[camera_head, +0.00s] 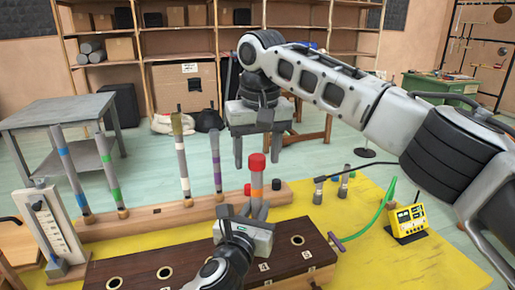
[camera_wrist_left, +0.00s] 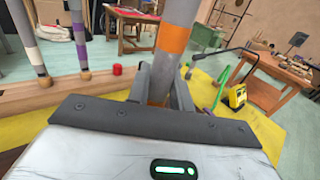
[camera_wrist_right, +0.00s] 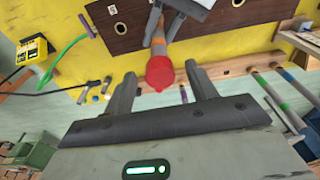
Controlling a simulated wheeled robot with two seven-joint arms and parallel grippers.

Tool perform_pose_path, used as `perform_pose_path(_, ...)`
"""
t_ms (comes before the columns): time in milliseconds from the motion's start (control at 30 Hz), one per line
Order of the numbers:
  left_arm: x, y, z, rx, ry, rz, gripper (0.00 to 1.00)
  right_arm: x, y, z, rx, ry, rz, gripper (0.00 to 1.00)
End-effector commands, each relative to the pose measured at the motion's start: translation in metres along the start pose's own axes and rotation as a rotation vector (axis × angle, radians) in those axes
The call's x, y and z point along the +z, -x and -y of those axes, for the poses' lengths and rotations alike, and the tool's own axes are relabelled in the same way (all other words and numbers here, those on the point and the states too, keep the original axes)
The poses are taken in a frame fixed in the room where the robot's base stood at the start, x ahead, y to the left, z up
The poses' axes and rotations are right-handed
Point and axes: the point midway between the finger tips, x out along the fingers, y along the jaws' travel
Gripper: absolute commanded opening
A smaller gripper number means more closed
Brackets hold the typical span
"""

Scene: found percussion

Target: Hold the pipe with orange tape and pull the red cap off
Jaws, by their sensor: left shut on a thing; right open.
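The pipe with orange tape (camera_head: 257,184) stands about upright in the head view, with the red cap (camera_head: 257,162) on its top end. My left gripper (camera_head: 256,212) is shut on the pipe below the orange tape. The left wrist view shows the tape band (camera_wrist_left: 173,39) just above the fingers. My right gripper (camera_head: 255,150) is open and points down above the cap. In the right wrist view the red cap (camera_wrist_right: 159,72) lies between the spread fingers, beyond their tips or near them; I cannot tell whether they touch it.
A wooden rack (camera_head: 160,222) holds several pipes with coloured bands at the left. A dark board with holes (camera_head: 140,272) lies in front on the yellow mat (camera_head: 380,260). A yellow meter (camera_head: 407,221) stands at right.

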Motion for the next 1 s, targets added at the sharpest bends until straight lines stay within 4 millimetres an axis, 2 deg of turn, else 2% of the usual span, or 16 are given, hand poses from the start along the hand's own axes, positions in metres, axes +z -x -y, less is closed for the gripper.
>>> perform_pose_path(33,-0.002,0.0,0.0,0.0,0.0,-0.004,0.0,0.0,0.0,0.0,0.0,0.0,0.0,0.57)
perform_pose_path(200,-0.002,0.0,0.0,0.0,0.0,-0.004,0.0,0.0,0.0,0.0,0.0,0.0,0.0,0.1)
perform_pose_path(467,-0.002,0.0,0.0,0.0,0.0,-0.004,0.0,0.0,0.002,0.0,0.0,0.0,-0.001,0.09)
perform_pose_path(1000,-0.002,0.0,0.0,0.0,0.0,-0.004,0.0,-0.003,0.018,0.0,0.001,0.0,-0.002,0.09)
